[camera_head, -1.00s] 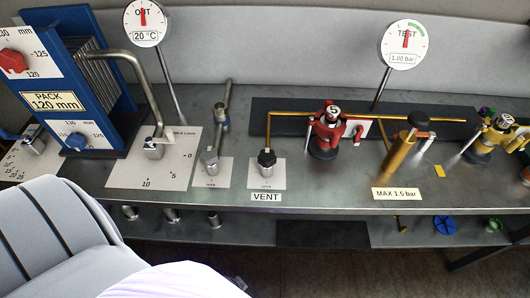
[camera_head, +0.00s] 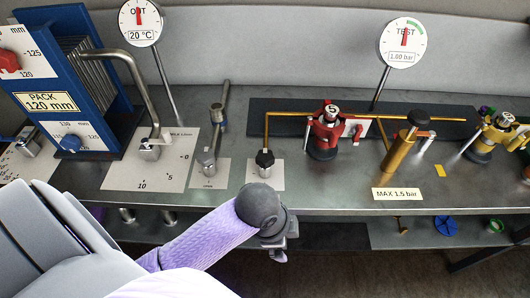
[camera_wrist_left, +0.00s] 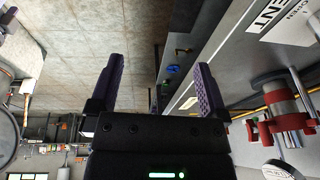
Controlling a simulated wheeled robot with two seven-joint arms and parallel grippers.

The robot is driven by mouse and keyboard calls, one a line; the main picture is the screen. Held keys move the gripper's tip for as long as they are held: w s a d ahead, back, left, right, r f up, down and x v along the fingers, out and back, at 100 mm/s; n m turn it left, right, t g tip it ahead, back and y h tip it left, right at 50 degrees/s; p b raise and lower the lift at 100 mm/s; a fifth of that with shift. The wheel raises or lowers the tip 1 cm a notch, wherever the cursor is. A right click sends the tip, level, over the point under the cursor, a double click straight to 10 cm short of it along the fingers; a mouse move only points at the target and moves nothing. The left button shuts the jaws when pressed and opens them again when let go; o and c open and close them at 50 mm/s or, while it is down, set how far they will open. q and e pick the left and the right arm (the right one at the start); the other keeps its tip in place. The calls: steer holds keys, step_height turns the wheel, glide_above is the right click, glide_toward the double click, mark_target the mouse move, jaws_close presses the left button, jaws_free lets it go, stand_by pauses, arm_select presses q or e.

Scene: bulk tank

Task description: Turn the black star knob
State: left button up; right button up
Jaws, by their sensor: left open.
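The black star knob (camera_head: 264,158) stands upright on a small white plate (camera_head: 277,178) near the front edge of the bench. My left gripper (camera_head: 279,251) is in front of the bench edge, below the knob in the head view and apart from it. My forearm covers the front of the knob's plate and its VENT label. In the left wrist view my left gripper (camera_wrist_left: 157,88) is open, with nothing between its two purple fingers. The VENT label (camera_wrist_left: 268,17) shows there at the top right, but I cannot see the knob. My right gripper is not in view.
Left of the knob stand a lever valve (camera_head: 208,160) and a bent steel pipe (camera_head: 138,85). To the right are a red valve (camera_head: 324,137), a brass cylinder (camera_head: 399,150) and a yellow valve (camera_head: 497,135).

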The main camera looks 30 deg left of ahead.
arm_select(q)
steer(key=w+a+m, duration=0.1)
steer(key=w+m, duration=0.3)
steer(key=m, duration=0.1)
steer(key=m+g+y, duration=0.2)
steer(key=m, duration=0.7)
glide_toward(265, 156)
steer(key=shift+w, duration=0.15)
step_height(265, 156, down, 9)
steer(key=b, duration=0.2)
steer(key=shift+a+f+b, duration=0.15)
steer(key=shift+f+b, duration=0.05)
steer(key=shift+b, duration=0.2)
